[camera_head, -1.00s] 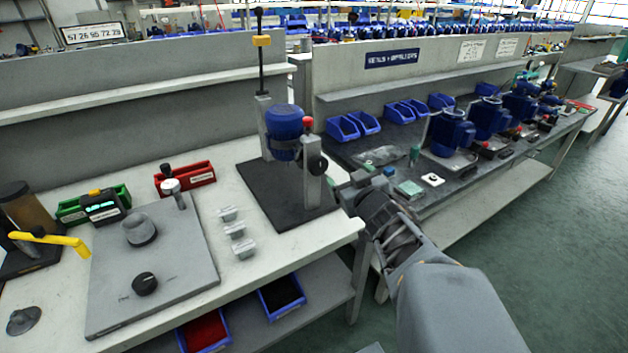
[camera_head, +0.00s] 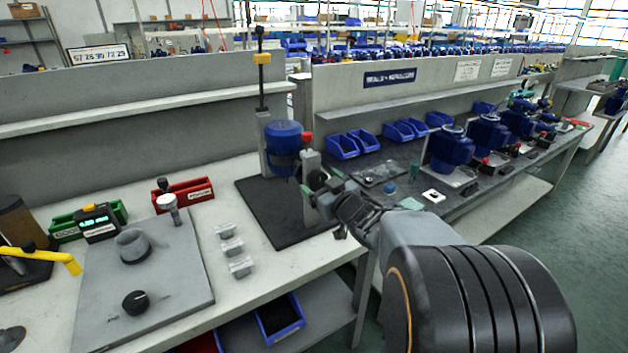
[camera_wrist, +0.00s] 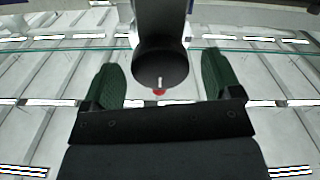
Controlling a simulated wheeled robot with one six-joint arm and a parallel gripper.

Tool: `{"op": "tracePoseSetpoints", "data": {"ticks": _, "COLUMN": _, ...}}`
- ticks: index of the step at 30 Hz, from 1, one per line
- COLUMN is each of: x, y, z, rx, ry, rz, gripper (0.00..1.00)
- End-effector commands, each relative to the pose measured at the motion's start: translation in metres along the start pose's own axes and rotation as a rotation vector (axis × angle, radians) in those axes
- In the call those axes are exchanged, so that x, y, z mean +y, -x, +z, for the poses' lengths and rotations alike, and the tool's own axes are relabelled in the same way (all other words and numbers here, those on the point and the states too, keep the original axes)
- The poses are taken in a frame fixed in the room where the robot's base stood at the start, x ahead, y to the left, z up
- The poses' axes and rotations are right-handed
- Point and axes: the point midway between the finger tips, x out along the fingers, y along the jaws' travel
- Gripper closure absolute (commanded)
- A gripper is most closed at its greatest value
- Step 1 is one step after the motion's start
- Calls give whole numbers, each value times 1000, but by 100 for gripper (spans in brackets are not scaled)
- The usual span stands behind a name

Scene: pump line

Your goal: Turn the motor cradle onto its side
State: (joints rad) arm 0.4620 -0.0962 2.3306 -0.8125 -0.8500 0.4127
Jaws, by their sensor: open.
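The motor cradle holds a blue motor (camera_head: 284,136) upright between two grey posts on a dark base plate (camera_head: 262,215). A red cap tops the right post (camera_head: 308,160), and a black round knob (camera_head: 317,180) sits on that post's near side. My gripper (camera_head: 325,190) is at this knob and partly covers it. In the wrist view the knob (camera_wrist: 160,66), with a red and white mark at its edge, lies between the two green finger pads. The pads of my gripper (camera_wrist: 163,76) stand apart, with a visible gap on each side of the knob.
A tall black rod with a yellow block (camera_head: 262,58) rises behind the cradle. Small grey blocks (camera_head: 231,246) and a grey panel (camera_head: 150,280) lie to the left. Blue motors (camera_head: 452,147) and blue bins (camera_head: 342,146) occupy the right bench.

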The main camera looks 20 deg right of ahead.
Motion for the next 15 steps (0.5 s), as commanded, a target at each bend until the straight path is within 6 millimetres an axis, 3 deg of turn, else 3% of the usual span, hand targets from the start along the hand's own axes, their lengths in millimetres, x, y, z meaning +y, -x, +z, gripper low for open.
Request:
{"op": "tracePoseSetpoints", "data": {"ticks": 6, "x": 0, "y": -25, "z": 0, "rx": 0, "ry": 0, "rz": -1, "gripper": 16}}
{"op": "tracePoseSetpoints", "data": {"ticks": 15, "x": 0, "y": -35, "z": 0, "rx": -1, "ry": 0, "rz": 0, "gripper": 16}}
